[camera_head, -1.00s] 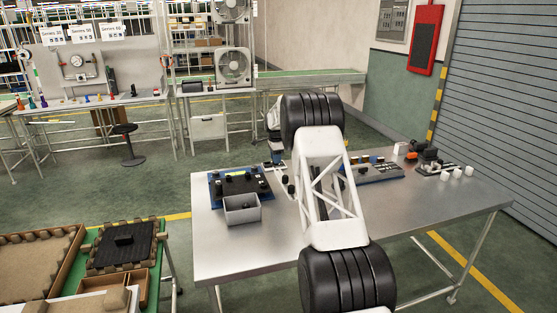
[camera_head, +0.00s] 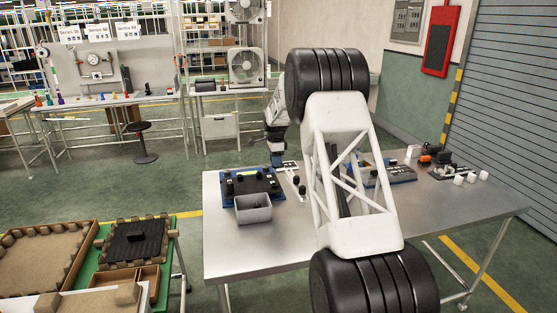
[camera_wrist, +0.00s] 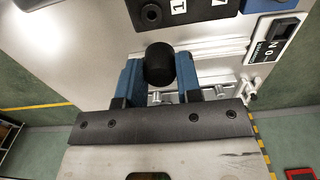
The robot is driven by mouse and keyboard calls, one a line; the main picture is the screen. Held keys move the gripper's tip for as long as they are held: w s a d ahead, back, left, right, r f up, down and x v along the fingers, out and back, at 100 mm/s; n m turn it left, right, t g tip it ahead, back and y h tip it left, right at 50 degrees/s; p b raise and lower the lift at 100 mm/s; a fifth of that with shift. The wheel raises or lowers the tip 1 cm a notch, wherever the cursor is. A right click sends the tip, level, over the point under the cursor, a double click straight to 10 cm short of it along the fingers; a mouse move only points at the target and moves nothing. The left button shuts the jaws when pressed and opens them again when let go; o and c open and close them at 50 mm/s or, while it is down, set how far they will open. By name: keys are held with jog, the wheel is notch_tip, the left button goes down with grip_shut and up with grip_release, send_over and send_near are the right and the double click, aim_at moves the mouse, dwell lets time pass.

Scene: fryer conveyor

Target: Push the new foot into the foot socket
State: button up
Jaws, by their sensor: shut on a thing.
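My gripper (camera_wrist: 159,82) has two blue fingers and is shut on a dark, round-ended foot (camera_wrist: 160,62), which sits between the fingertips. In the head view my gripper (camera_head: 277,158) is above the far edge of the metal table, by a blue fixture with a black block (camera_head: 250,184). The held foot is not distinguishable there.
A grey bin (camera_head: 255,210) stands in front of the fixture. A pale strip with dark knobs (camera_head: 297,184) lies right of it. My arm hides the table's middle. Another blue board (camera_head: 390,172) and several white pieces lie to the right. The table's front left is clear.

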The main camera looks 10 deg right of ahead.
jog(key=shift+s+a+r, duration=0.2)
jog(key=shift+s+a, duration=0.15)
jog(key=shift+s, duration=0.2)
jog(key=shift+f, duration=0.3)
jog(key=shift+f, duration=2.5)
jog(key=shift+f, duration=1.25)
dwell(1.4)
jog(key=o, duration=1.1)
jog(key=shift+r, duration=0.1)
jog(key=shift+r, duration=2.9)
